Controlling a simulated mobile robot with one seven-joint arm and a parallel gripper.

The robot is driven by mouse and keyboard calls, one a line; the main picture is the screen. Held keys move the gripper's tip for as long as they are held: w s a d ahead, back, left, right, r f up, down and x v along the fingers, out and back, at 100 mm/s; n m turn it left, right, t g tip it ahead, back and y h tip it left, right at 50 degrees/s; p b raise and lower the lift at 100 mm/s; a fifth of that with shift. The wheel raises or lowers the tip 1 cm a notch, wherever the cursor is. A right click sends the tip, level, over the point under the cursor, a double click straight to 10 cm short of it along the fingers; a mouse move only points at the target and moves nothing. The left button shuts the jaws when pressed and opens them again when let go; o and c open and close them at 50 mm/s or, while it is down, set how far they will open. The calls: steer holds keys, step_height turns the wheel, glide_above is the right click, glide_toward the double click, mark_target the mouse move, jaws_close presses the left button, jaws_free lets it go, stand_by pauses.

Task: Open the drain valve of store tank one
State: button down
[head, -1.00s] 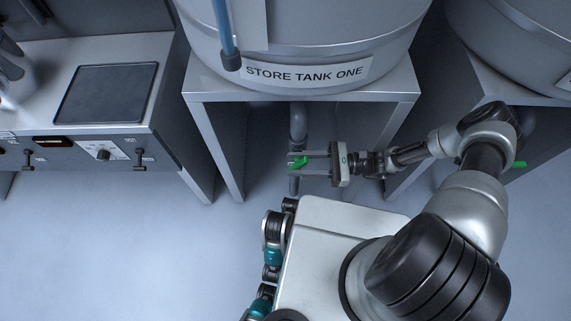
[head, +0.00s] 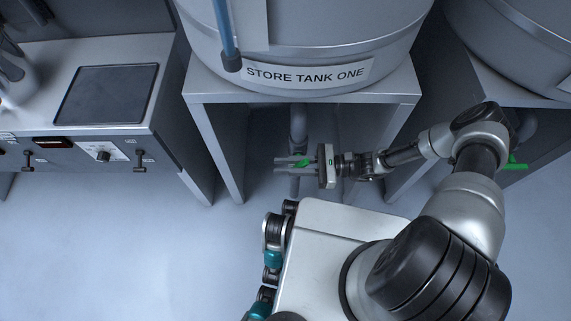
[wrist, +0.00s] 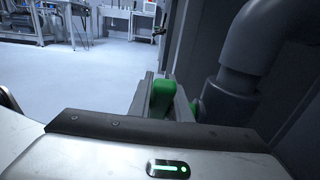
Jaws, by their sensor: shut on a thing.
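Store tank one (head: 300,45), a grey drum with its name label, stands on a grey stand. A grey drain pipe (head: 298,125) comes down beneath it, and it also shows in the wrist view (wrist: 250,50). The green valve handle (head: 304,163) is on this pipe. My gripper (head: 293,166) reaches in from the right under the stand and is shut on the green handle. In the wrist view the handle (wrist: 161,98) stands between the two fingers. A second bit of green shows beside the pipe. The valve body is mostly hidden.
A bench (head: 170,100) with a dark plate and knobs stands at the left. Another tank (head: 530,40) with a green handle (head: 516,163) below it is at the right. The stand's legs (head: 220,150) flank my gripper. Floor is clear at lower left.

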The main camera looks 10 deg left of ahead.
steer(key=shift+r+h+p, duration=0.1)
steer(key=shift+h+p, duration=0.3)
steer(key=shift+p, duration=0.05)
steer(key=shift+f+t+h+p, duration=0.15)
steer(key=shift+f+h+p, duration=0.2)
steer(key=shift+h+p, duration=0.65)
steer(key=shift+f+t+h+p, duration=0.2)
steer(key=shift+f+h+p, duration=0.15)
steer(key=shift+h+p, duration=0.65)
steer(key=shift+f+t+h+p, duration=0.15)
steer(key=shift+f+h+p, duration=0.35)
steer(key=shift+p, duration=0.9)
steer(key=shift+d+r, duration=0.1)
steer(key=c, duration=1.6)
jaws_free()
steer(key=shift+c, duration=0.2)
